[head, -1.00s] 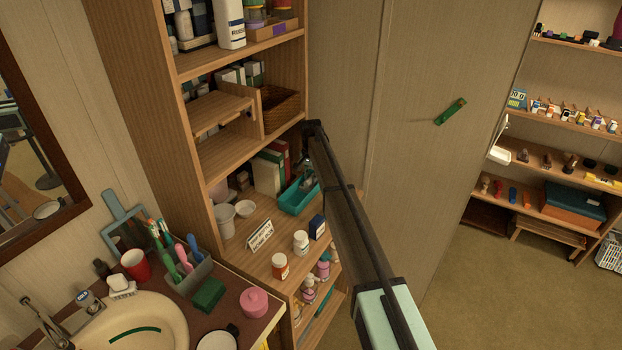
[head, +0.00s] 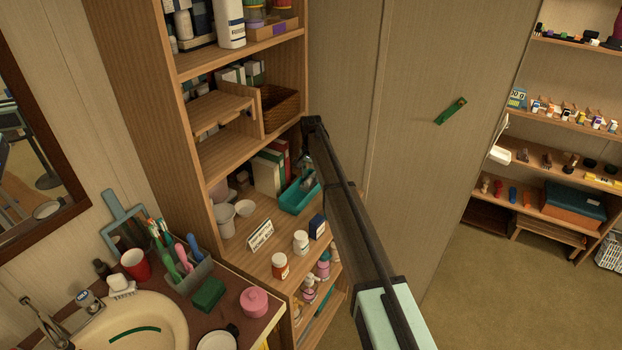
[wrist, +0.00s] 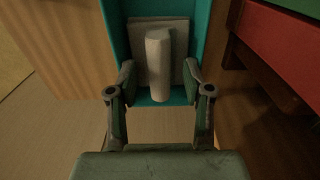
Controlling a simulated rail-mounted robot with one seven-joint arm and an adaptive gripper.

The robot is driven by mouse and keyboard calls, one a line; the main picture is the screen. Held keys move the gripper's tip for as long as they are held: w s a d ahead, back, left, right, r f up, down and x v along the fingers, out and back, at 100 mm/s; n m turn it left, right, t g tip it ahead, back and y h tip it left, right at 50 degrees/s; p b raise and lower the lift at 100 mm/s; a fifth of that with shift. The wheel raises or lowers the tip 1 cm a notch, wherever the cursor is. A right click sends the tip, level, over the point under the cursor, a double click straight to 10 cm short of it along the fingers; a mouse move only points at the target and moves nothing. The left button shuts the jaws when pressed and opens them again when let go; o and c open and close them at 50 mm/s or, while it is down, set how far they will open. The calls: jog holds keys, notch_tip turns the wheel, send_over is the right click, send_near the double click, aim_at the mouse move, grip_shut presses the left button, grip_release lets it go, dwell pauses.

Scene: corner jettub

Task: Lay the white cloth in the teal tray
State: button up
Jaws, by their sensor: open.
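The teal tray (head: 293,204) stands on the wooden shelf in the head view, partly hidden by my arm. In the wrist view the tray (wrist: 204,30) is ahead of my gripper. The white cloth (wrist: 159,62) lies in it, a flat folded piece with a raised ridge along its middle. My gripper (wrist: 160,84) is open, with one finger on each side of the ridge's near end. I cannot tell whether the fingers touch the cloth. In the head view the gripper is small and dark over the tray, and the cloth is hard to make out.
A red binder (wrist: 268,62) and a green one stand right of the tray in the wrist view. In the head view, white cups (head: 245,208), a label card (head: 260,235), bottles (head: 301,242) and a dark blue box (head: 317,226) stand nearby. A shelf board is above.

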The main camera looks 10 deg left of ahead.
aim_at(311, 176)
notch_tip(311, 176, up, 10)
jog(key=shift+r, duration=0.2)
dwell(0.4)
